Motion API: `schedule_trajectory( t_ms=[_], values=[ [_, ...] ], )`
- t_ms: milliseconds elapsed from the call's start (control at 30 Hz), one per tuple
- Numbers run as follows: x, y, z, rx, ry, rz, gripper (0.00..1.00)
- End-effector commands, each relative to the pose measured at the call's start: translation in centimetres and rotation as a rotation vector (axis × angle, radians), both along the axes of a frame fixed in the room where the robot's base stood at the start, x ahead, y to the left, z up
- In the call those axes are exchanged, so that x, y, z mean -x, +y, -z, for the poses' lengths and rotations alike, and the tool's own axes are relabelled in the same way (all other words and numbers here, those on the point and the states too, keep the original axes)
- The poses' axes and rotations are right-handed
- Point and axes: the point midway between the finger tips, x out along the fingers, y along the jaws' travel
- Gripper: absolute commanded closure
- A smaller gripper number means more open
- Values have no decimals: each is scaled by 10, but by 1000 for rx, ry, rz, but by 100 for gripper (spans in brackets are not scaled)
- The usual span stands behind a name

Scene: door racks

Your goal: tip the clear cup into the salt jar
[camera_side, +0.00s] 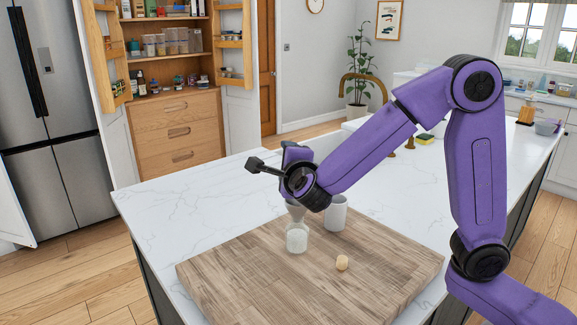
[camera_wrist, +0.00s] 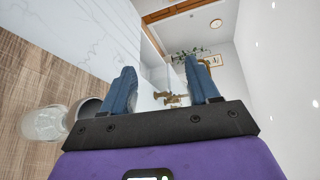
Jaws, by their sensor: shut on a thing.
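My gripper (camera_side: 290,155) is up above the wooden board in the side view, turned sideways. In the wrist view its two blue fingers (camera_wrist: 162,88) stand apart, shut on the clear cup, which is so see-through that its outline and tilt cannot be told. The salt jar (camera_side: 297,241) stands upright on the board below my gripper, holding white contents. In the wrist view the jar and this piece appear as a pale round shape (camera_wrist: 42,123) at lower left.
A white-grey mug (camera_side: 336,213) stands just right of the jar, close to my wrist. A cork (camera_side: 342,263) lies on the wooden board (camera_side: 250,285). The board's front is clear. A brass tap (camera_side: 362,88) and yellow sponge (camera_side: 424,138) are farther back on the counter.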

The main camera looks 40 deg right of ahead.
Motion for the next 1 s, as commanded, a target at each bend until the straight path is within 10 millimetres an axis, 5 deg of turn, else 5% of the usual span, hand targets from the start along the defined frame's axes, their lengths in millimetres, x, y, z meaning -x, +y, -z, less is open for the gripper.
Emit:
schedule_trajectory(
  t_ms=[1000],
  values=[
    [16, -27, -39, -920, -535, -1, 76]
  ],
)
